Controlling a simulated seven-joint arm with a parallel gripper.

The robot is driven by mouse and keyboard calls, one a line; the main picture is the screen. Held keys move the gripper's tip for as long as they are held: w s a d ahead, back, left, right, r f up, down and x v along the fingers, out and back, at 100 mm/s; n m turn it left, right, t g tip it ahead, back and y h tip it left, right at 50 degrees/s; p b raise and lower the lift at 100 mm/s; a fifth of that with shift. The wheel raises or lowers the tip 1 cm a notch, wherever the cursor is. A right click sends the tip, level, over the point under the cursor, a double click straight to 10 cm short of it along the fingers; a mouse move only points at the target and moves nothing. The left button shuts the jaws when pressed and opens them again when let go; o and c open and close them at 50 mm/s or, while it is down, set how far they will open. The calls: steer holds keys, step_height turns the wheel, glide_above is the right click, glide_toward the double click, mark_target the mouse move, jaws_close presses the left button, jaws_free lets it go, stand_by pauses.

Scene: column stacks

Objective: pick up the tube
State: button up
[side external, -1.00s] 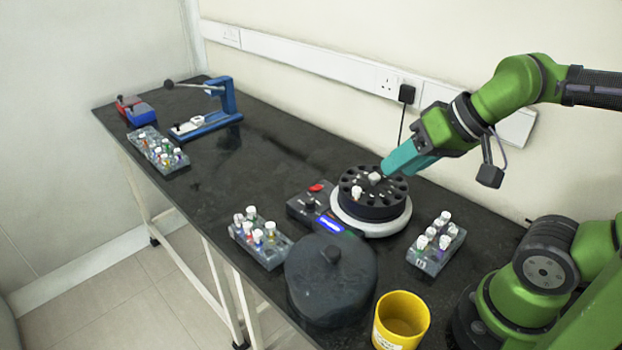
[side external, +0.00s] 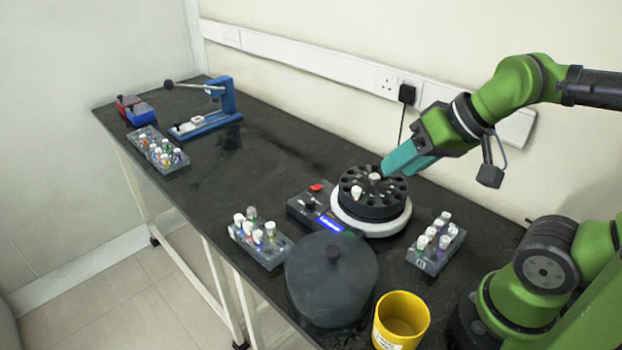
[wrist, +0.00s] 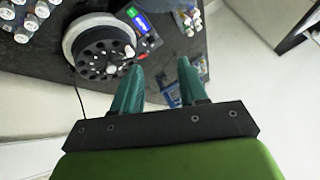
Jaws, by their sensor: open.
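A white-capped tube (side external: 357,193) stands in a slot near the front left of the black rotor (side external: 372,208); its cap also shows in the wrist view (wrist: 129,51) near the rotor's edge. My gripper (side external: 386,172) is above the back right edge of the rotor, its teal fingers slanting down to the left. In the wrist view my gripper (wrist: 160,75) has its two teal fingers apart with nothing between them. The tube is beyond the left fingertip in that view. Several more capped tubes stand in the front rack (side external: 275,256) and the right rack (side external: 418,258).
The centrifuge's control box (side external: 306,208) is left of the rotor. A dark round lid (side external: 332,300) lies in front, with a yellow cup (side external: 402,310) beside it. Another tube rack (side external: 176,168) and a blue stand (side external: 228,105) are farther left. The table's middle is clear.

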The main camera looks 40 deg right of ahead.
stand_by(0.3)
steer(key=shift+c, duration=0.9)
